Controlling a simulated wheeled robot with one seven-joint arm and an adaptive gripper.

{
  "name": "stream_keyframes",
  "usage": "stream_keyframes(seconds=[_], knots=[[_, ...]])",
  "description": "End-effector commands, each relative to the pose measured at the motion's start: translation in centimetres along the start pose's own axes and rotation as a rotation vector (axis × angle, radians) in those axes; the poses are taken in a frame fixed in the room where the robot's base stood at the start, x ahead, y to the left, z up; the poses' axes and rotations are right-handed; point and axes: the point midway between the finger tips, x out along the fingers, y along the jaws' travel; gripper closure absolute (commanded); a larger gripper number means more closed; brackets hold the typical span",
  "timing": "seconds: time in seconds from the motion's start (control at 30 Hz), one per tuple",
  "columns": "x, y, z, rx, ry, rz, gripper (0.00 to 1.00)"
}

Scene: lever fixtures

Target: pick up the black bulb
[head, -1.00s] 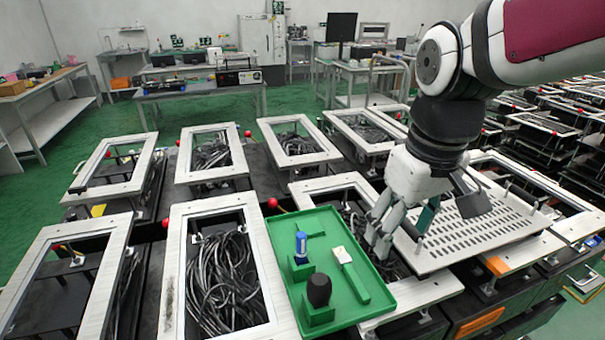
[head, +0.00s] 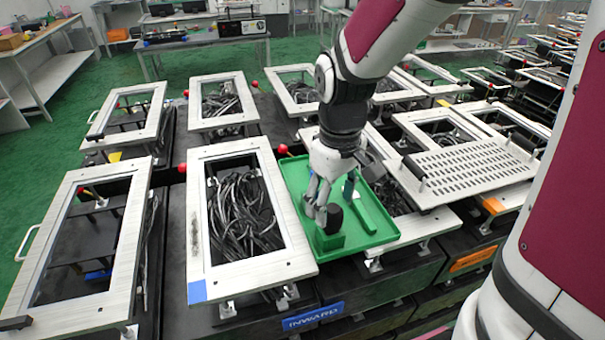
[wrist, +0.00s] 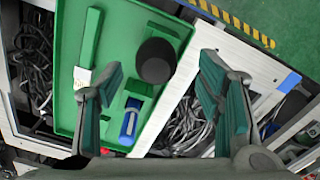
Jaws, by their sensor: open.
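The black bulb (head: 334,217) stands upright in a green holder (head: 328,240) near the front of the green tray (head: 372,238). In the head view my gripper (head: 316,203) points down over the tray, close beside the bulb on its left. In the wrist view the bulb (wrist: 156,61) lies ahead, between the lines of the two open fingers (wrist: 160,74), with nothing held. A blue item (wrist: 129,122) shows nearer the left finger in the wrist view. Whether a finger touches the bulb is unclear.
A green holder with a white-tipped piece (wrist: 82,78) lies along the tray. A framed box of black cables (head: 240,205) stands left of the tray. A perforated metal plate (head: 470,170) lies to the right.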

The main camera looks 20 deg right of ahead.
Motion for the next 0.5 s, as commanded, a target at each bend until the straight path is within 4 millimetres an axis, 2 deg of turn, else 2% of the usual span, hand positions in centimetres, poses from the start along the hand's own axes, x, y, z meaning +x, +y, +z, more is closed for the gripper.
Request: stream_keyframes(seconds=[0.3, 0.5], knots=[[3.9, 0.3, -0.1, 0.001, -0.005, -0.002, 0.4], [5.2, 0.3, -0.2, 0.001, 0.0, 0.0, 0.4]])
